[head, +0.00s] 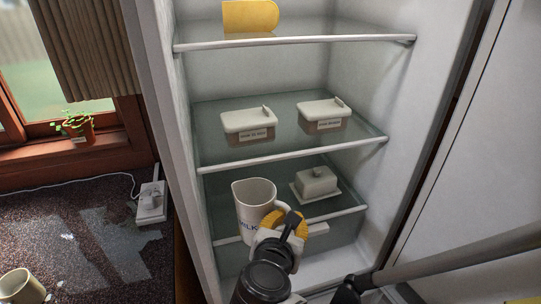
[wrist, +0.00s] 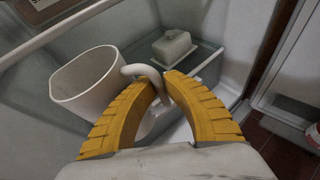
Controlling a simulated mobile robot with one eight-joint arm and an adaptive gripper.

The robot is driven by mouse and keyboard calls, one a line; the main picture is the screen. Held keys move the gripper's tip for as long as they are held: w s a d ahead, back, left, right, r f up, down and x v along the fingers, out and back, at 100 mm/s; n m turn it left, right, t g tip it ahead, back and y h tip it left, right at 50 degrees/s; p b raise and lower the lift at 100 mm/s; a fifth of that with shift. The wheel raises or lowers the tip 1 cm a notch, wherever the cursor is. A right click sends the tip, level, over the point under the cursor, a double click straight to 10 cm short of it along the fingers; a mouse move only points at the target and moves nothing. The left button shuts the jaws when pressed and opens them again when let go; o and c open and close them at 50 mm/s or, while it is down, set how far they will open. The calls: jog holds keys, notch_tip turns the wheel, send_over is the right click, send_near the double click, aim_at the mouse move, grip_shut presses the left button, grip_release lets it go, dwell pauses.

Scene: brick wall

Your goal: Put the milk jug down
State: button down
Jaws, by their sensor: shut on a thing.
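The white milk jug (head: 255,205) with dark lettering is at the lower glass shelf (head: 335,209) of the open fridge, on its left side. It looks upright in the head view. My gripper (head: 290,222) is at the jug's right, in front of the shelf edge. In the wrist view the yellow fingers (wrist: 165,83) are shut on the handle of the jug (wrist: 88,80). The jug's base is partly hidden, and I cannot tell whether it touches the shelf.
A white lidded butter dish (head: 317,184) stands right of the jug on the lower shelf. Two lidded boxes (head: 248,124) (head: 323,115) sit on the shelf above. A yellow item (head: 250,16) is on the top shelf. A cup (head: 20,287) stands on the counter at left.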

jog(key=w+a+b, duration=0.3)
jog(key=w+a, duration=0.1)
jog(key=w, duration=0.9)
jog(key=f+b, duration=0.1)
jog(key=f, duration=0.1)
jog(key=w+f+b, duration=0.1)
jog(key=f, duration=0.2)
jog(key=f+b, duration=0.2)
jog(key=shift+w+f, duration=0.2)
jog(key=shift+w, duration=0.05)
jog(key=shift+r, duration=0.2)
jog(key=c, duration=1.6)
grip_release()
jog(key=shift+s+a, duration=0.1)
